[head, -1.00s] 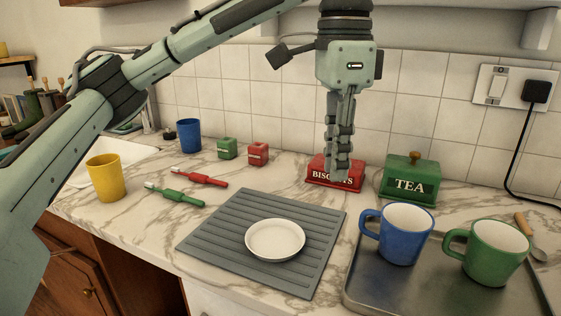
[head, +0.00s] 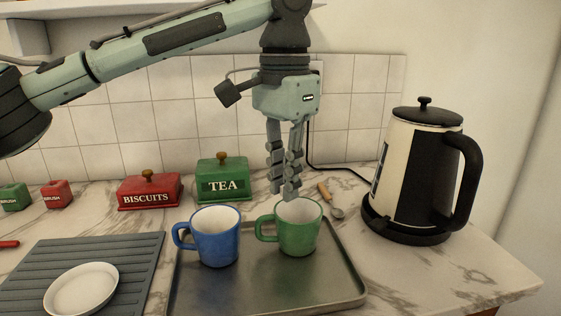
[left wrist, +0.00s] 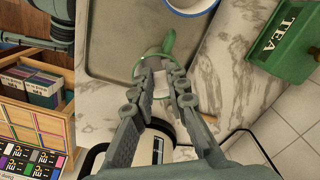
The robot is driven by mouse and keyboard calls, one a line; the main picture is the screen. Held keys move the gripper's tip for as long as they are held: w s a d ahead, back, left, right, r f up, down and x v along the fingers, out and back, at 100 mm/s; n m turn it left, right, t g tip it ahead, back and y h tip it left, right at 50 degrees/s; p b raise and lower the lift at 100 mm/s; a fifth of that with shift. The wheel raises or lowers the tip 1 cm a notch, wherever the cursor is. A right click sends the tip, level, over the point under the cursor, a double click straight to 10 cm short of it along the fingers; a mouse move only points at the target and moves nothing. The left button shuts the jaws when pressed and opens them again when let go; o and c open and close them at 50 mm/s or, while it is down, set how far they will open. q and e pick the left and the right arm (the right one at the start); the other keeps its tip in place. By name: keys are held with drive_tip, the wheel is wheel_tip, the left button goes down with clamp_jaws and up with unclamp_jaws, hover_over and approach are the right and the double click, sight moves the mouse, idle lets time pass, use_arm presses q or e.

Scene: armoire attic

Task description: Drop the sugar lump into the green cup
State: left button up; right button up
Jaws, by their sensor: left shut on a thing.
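The green cup (head: 298,234) stands upright on the metal tray, its handle to the left. My left gripper (head: 285,194) points down right over the cup's mouth, its fingertips at about rim height. In the left wrist view the fingers (left wrist: 163,68) are close together over the green cup (left wrist: 168,42), shut on a small white thing (left wrist: 160,84) that looks like the sugar lump. The lump is hidden behind the fingers in the head view. My right gripper is not in view.
A blue cup (head: 216,245) stands left of the green one on the tray (head: 262,291). A kettle (head: 417,170) stands to the right, a spoon (head: 329,200) behind the tray. The TEA box (head: 222,178) and BISCUITS box (head: 149,190) stand behind. A white saucer (head: 82,289) lies at left.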

use_arm(q)
drive_tip(key=shift+f, duration=1.3)
drive_tip(key=o, duration=0.8)
drive_tip(key=shift+c, duration=0.2)
wheel_tip(320, 180, up, 12)
